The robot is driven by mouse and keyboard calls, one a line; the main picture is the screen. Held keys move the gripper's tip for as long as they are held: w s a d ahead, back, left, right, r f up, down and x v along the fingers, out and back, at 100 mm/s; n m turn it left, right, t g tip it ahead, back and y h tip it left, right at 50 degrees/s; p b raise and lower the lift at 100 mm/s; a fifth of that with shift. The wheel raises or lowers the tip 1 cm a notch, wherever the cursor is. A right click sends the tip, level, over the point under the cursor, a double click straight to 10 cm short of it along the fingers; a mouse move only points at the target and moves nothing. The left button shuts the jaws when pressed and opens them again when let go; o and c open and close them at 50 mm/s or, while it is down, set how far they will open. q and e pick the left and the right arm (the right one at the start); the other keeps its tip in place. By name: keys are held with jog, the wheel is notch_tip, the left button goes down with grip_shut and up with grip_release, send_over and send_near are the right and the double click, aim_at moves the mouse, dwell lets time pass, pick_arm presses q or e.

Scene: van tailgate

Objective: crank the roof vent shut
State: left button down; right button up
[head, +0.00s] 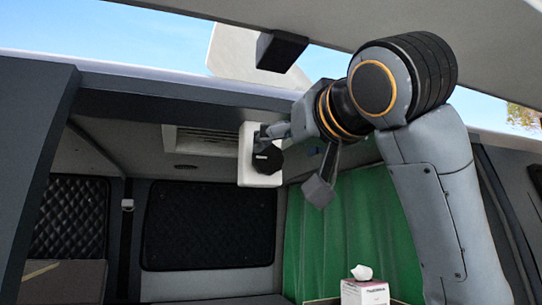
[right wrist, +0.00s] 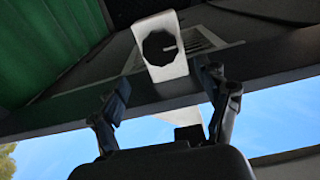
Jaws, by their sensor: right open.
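The vent crank is a black many-sided knob (head: 267,158) on a white plate (head: 246,178) under the van's roof edge. In the right wrist view the knob (right wrist: 159,47) shows a pale line pointing right, on its white plate (right wrist: 168,73). A tilted white panel (head: 232,52), perhaps the vent lid, stands above the roof edge against the sky. My right gripper (head: 299,160) is open, its fingers spread. In the right wrist view the gripper (right wrist: 168,80) is empty, with the knob ahead and between its fingers, apart from them. My left gripper is out of view.
A slatted grille (head: 200,140) is in the ceiling left of the plate. A green curtain (head: 350,230) hangs behind my right arm. A tissue box (head: 364,292) stands low. A dark block (head: 281,51) hangs above. The space left of the plate is open.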

jog(key=b+v, duration=0.2)
jog(key=v, duration=0.4)
jog(key=shift+b, duration=0.3)
jog(key=shift+s+d, duration=0.1)
dwell(0.5)
jog(key=v, duration=1.2)
